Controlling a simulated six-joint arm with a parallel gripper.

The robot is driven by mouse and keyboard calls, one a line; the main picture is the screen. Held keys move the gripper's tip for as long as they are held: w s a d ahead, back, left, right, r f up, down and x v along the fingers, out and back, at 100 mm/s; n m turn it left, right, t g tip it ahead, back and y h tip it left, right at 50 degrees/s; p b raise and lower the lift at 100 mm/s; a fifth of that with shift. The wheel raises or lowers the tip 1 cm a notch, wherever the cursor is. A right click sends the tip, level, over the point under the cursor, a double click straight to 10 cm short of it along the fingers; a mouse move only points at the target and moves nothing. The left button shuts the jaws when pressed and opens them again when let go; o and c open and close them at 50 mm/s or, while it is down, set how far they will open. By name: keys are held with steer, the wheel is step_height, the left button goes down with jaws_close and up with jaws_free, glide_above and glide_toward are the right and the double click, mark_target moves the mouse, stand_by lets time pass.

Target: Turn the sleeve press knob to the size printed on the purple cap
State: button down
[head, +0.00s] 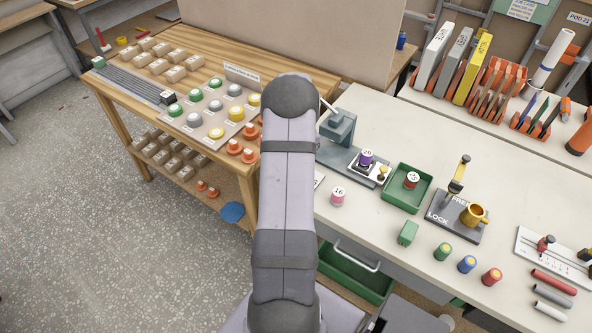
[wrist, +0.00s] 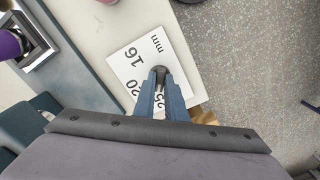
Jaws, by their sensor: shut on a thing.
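The sleeve press (head: 338,130) is a blue-grey machine on the white bench, just right of my arm in the head view. The purple cap (head: 367,160) sits on its base; its small number looks like 20 but is hard to read. The cap also shows at the left edge of the wrist view (wrist: 9,45). A white scale plate (wrist: 131,62) carries "mm", 16, 20 and 25. My gripper (wrist: 160,80) is shut on a dark knob (wrist: 160,70) over this plate. The fingers hide most of the knob, so its pointer direction cannot be told. My arm hides the gripper in the head view.
A pink-and-white cap marked 16 (head: 338,196) stands near the press. A green tray (head: 398,200) holds a red-and-white cap (head: 412,180).

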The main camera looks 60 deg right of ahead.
steer(key=m+b, duration=0.1)
steer(key=m, duration=0.4)
steer(key=m+b, duration=0.1)
steer(key=m, duration=0.4)
steer(key=shift+m, duration=0.3)
stand_by(0.4)
steer(key=c, duration=1.8)
jaws_free()
steer(key=shift+r+b, duration=1.15)
steer(key=shift+r, duration=2.6)
